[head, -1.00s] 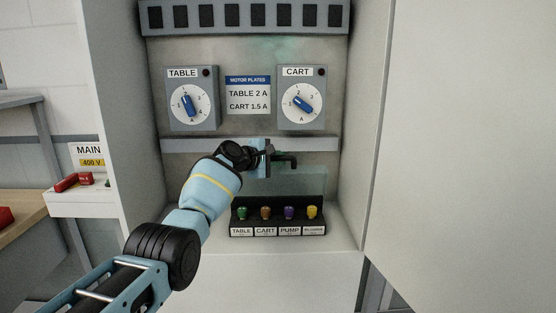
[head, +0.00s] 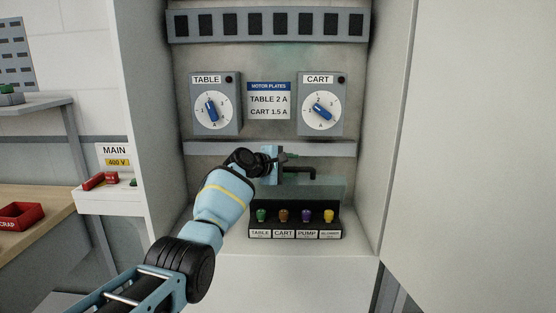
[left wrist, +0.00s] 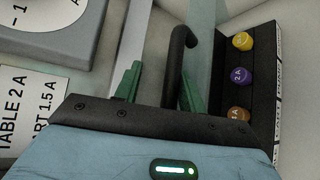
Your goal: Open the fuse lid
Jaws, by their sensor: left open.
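The fuse lid (head: 325,188) is a clear, faintly greenish pane above the row of fuses, with a black bar handle (head: 304,170) at its top. I cannot tell its exact tilt. My left gripper (head: 283,165) is at the handle's left end. In the left wrist view its green fingers (left wrist: 158,88) are apart, and the curved black handle (left wrist: 174,55) lies between them, closer to the right finger. Contact is not clear. The black fuse holder (head: 295,220) carries green, brown, purple and yellow fuses. My right gripper is out of view.
TABLE (head: 214,104) and CART (head: 322,105) dials and a motor plate sign (head: 269,101) are on the back panel above a grey rail (head: 205,148). Cabinet walls stand close on both sides. A MAIN switch box (head: 107,195) and red scrap bin (head: 22,216) are at left.

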